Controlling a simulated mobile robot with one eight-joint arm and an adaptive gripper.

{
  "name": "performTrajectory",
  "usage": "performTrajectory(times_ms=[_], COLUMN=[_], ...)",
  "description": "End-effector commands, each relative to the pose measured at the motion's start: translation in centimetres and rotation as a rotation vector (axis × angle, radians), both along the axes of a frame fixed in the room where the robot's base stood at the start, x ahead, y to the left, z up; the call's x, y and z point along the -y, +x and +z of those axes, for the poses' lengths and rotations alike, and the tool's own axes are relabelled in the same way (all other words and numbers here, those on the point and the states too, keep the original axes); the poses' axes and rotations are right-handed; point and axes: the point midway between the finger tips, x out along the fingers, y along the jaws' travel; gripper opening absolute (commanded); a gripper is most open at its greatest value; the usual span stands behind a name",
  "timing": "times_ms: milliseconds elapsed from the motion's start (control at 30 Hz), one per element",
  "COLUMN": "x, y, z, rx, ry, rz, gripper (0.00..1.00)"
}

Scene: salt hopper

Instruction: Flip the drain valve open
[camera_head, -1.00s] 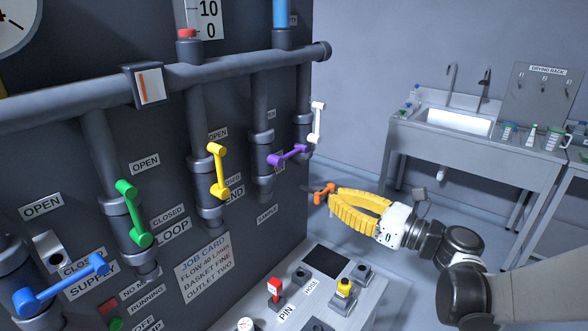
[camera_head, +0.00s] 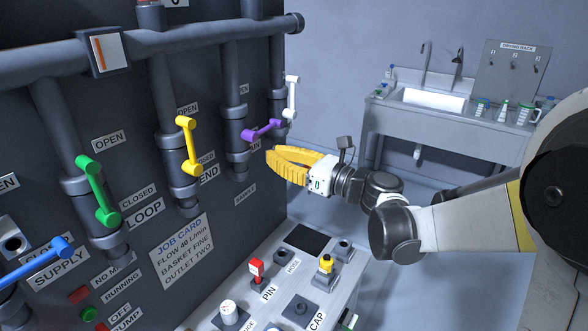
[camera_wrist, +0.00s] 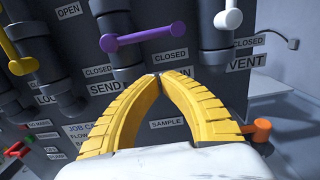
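The drain valve has a purple lever (camera_head: 262,130), partly over a label ending in "IN" in the head view. The lever lies crosswise on its pipe, right end slightly higher; the wrist view shows it (camera_wrist: 143,36) above the fingertips. A "CLOSED" label (camera_wrist: 99,71) is below its left end. My gripper (camera_head: 270,153), with yellow fingers, is just below the lever's right end in the head view. In the wrist view its fingertips (camera_wrist: 160,76) meet with nothing seen between them. They appear apart from the lever.
A white lever (camera_head: 292,96) is to the right, a yellow one (camera_head: 188,145) to the left. An orange handle (camera_wrist: 257,130) sits beside my right finger in the wrist view. A console (camera_head: 265,300) with knobs is below; a sink (camera_head: 433,99) stands behind.

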Motion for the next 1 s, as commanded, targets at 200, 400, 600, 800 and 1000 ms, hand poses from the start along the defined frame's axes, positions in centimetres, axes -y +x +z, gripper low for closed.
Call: performTrajectory(times_ms=[200,400,600,800,1000], x=[-0.2,-0.3,-0.3,-0.3,-0.2], y=[0.2,0.2,0.2,0.3,0.4], z=[2.7,3.4,3.4,3.5,3.7], rx=[0.001,0.001,0.001,0.01,0.043], ry=[-0.001,-0.001,-0.001,-0.008,-0.033], rz=[-0.001,-0.001,-0.002,-0.002,-0.002], gripper=[0.0,0.0,0.0,0.0,0.0])
